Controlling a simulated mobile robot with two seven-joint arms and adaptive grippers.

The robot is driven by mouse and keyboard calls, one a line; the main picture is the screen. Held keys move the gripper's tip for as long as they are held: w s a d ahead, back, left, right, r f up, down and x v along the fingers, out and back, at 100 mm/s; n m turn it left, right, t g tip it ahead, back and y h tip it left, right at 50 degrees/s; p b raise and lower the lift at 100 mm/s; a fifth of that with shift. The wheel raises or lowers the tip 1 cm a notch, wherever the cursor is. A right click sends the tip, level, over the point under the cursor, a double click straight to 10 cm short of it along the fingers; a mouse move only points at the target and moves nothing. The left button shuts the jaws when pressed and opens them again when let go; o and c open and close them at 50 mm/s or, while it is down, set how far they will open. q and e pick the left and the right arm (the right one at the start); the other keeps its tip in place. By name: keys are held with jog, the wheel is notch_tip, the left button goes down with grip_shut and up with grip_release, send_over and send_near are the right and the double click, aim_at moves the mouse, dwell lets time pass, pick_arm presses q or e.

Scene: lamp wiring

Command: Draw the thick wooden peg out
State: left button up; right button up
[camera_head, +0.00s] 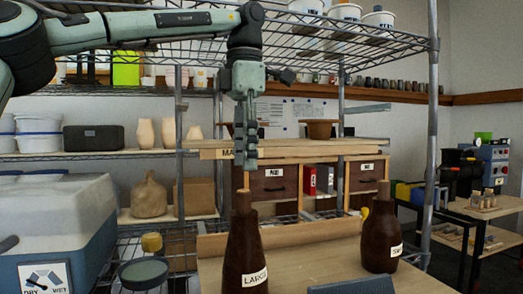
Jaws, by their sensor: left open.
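A tall dark-brown bottle (247,250) with a label reading "LARGE" stands upright on the wooden table. A wooden peg (242,201) sits upright in its neck and looks the thicker of two. A shorter brown bottle (380,238) to the right, its label partly legible, has a thinner peg (383,189) in its neck. My left gripper (246,164) points down just above the large bottle's peg, apart from it in the picture. It is open and holds nothing. My right gripper is not in view.
A wire rack with a post (433,130) and wooden boards (345,148) stands behind. A blue-grey bin (65,225) with a "DRY/WET" dial and a dark round dish (144,273) are at left.

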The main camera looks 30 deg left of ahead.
aim_at(243, 191)
pick_arm(q)
jog(key=f, duration=0.6)
jog(key=shift+s+f, duration=0.25)
jog(key=shift+s, duration=0.05)
jog(key=shift+f, duration=0.55)
jog(key=shift+c, duration=1)
grip_shut()
jog(key=c, duration=0.5)
grip_release()
jog(key=shift+c, duration=0.2)
grip_shut()
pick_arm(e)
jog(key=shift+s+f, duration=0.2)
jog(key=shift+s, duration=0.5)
pick_arm(q)
jog(key=shift+r, duration=0.7)
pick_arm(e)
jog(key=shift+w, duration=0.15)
